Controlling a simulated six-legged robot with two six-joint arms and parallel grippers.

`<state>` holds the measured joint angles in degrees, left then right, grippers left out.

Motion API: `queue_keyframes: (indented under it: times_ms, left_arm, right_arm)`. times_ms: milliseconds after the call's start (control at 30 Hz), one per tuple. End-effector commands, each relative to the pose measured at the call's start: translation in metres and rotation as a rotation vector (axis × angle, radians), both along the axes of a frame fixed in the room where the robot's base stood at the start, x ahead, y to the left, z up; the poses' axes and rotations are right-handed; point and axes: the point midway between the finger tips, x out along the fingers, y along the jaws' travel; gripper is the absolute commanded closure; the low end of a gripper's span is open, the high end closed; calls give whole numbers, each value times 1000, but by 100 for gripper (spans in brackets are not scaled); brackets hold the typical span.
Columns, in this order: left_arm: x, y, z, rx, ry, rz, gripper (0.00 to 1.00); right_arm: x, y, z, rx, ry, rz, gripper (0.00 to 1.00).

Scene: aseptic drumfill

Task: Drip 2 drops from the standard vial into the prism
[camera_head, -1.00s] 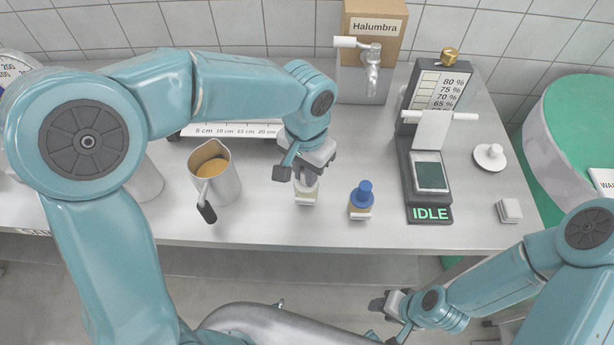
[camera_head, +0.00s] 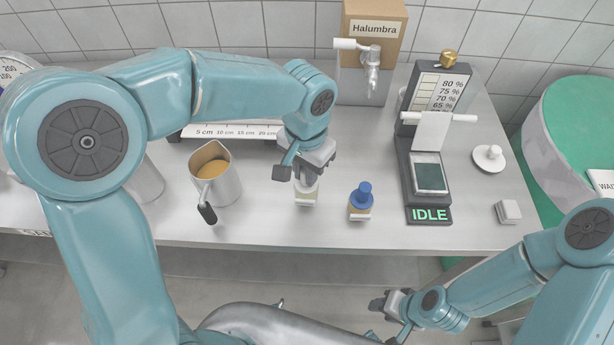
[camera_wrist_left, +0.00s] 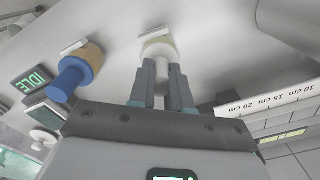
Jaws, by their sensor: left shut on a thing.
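My left gripper (camera_head: 306,172) points down and is shut on the white top of a small pale vial (camera_head: 306,195). In the left wrist view the two fingers (camera_wrist_left: 161,88) close around the white top (camera_wrist_left: 163,68), and the vial body (camera_wrist_left: 158,45) lies beyond. The vial is upright at the counter; I cannot tell whether it touches it. A blue-capped vial (camera_head: 361,199) stands just to its right. The tester reading IDLE (camera_head: 429,214) stands farther right, with a dark green prism (camera_head: 430,177) and a white flap (camera_head: 433,131) raised behind it. My right gripper (camera_head: 387,305) hangs low before the counter.
A metal jug (camera_head: 222,187) of amber liquid stands left of the held vial. A ruler (camera_head: 232,131) lies behind. A tap (camera_head: 372,72) and Halumbra box (camera_head: 375,28) are at the back. A white knobbed disc (camera_head: 489,158) and white pads (camera_head: 508,211) sit at right.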

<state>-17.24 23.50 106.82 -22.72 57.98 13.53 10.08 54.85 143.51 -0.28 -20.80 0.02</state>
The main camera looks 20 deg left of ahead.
Motion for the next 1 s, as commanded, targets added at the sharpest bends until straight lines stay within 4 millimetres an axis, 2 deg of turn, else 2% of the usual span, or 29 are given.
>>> queue_keyframes:
  times_ms: [567,1000]
  left_arm:
    - [0,0,12,0,-1,0,91]
    - [0,0,69,0,-1,0,91]
  right_arm:
    - [0,0,10,0,0,0,57]
    - [0,0,57,0,0,0,57]
